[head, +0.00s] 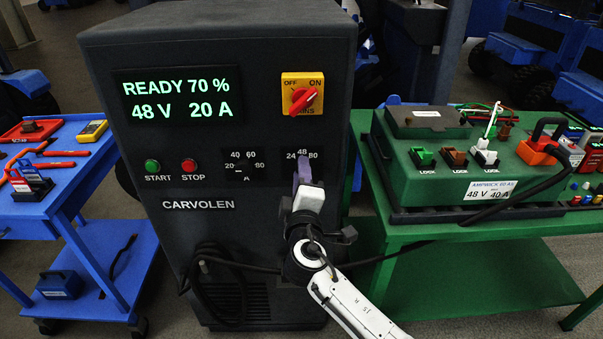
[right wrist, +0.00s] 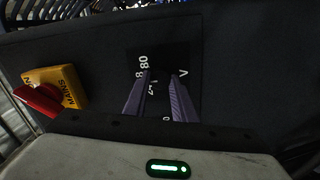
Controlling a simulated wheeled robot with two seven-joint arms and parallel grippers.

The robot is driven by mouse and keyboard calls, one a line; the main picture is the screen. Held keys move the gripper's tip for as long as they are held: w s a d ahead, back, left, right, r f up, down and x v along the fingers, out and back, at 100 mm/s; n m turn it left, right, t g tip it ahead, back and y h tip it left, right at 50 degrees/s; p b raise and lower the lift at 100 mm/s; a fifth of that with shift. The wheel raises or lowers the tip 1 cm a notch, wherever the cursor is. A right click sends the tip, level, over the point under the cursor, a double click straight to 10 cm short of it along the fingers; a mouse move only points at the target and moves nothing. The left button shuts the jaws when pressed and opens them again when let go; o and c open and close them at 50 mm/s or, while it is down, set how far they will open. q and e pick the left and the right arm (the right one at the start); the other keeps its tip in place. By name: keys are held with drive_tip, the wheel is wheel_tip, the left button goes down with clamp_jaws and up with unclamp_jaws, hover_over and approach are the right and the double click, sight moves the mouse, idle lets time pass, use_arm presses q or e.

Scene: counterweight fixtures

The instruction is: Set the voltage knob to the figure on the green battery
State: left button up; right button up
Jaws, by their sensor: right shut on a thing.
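The dark charger cabinet (head: 175,250) has a green-lit display (head: 180,98) reading READY 70 %, 48 V, 20 A. The voltage scale (head: 302,153) shows 24, 48 and 80 on its right side. My right gripper (head: 303,168) is at this scale, its purple fingers shut on the voltage knob, which they hide along with its pointer. The fingers also show against the dark dial plate in the right wrist view (right wrist: 160,78). The green battery (head: 420,185) at right bears a white label (head: 490,190) reading 48 V 40 A. My left gripper is out of view.
The red mains switch (head: 302,99) on its yellow plate is above the voltage scale. START (head: 152,166) and STOP (head: 189,165) buttons and a current scale (head: 244,165) are to the left. A blue cart (head: 75,215) stands left, a green cart (head: 470,270) right.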

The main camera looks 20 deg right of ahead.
drive_tip(key=o, duration=1)
drive_tip(key=shift+o, duration=0.2)
drive_tip(key=b+v, duration=0.1)
drive_tip(key=v, duration=0.9)
drive_tip(key=shift+s, duration=0.2)
